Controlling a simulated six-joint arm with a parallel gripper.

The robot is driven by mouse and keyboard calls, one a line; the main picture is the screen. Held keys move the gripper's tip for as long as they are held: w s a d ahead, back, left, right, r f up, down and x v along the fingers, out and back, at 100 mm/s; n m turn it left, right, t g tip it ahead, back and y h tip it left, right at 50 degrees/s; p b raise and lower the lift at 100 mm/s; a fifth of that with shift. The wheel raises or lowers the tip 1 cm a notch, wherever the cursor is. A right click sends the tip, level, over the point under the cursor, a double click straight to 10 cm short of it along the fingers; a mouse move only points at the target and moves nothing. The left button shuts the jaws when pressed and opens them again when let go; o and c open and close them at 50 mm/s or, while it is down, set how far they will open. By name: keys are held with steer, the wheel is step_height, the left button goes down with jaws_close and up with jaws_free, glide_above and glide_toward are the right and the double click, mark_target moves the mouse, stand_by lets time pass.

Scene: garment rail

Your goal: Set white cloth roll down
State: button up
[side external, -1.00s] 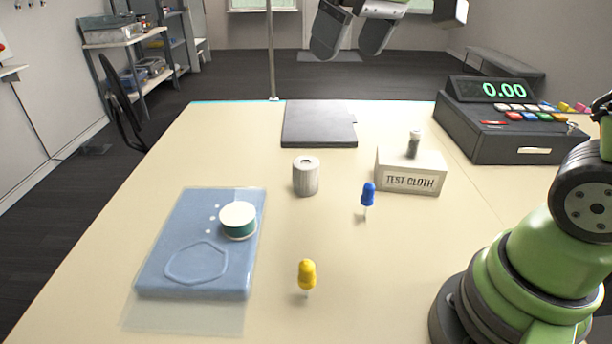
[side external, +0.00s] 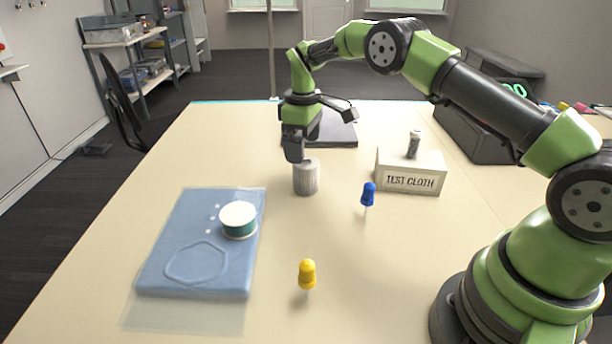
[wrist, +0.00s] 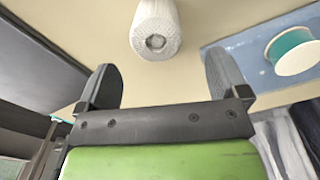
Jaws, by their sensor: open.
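The white cloth roll (side external: 306,179) stands upright on the cream table, left of the test cloth box. In the wrist view the roll (wrist: 156,28) shows at the top, ahead of the gap between my fingers. My gripper (side external: 294,157) points down just above and behind the roll in the side view, its tips overlapping the roll's top edge there. In the wrist view my gripper (wrist: 163,85) has its two dark fingers wide apart with nothing between them. Whether a finger touches the roll cannot be told.
A folded blue cloth (side external: 190,265) bears a green-and-white spool (side external: 238,220). A blue peg (side external: 368,193) and a yellow peg (side external: 307,272) stand in front. The test cloth box (side external: 411,171) is right of the roll. A dark flat plate (side external: 338,130) lies behind. The front middle is open.

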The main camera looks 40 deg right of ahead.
mark_target(306, 162)
steer(key=f, duration=0.7)
steer(key=shift+s+d, duration=0.2)
steer(key=shift+d, duration=0.1)
steer(key=shift+r, duration=0.1)
steer(key=shift+c, duration=0.4)
steer(key=c, duration=0.9)
steer(key=shift+c, duration=0.6)
steer(key=shift+r, duration=0.1)
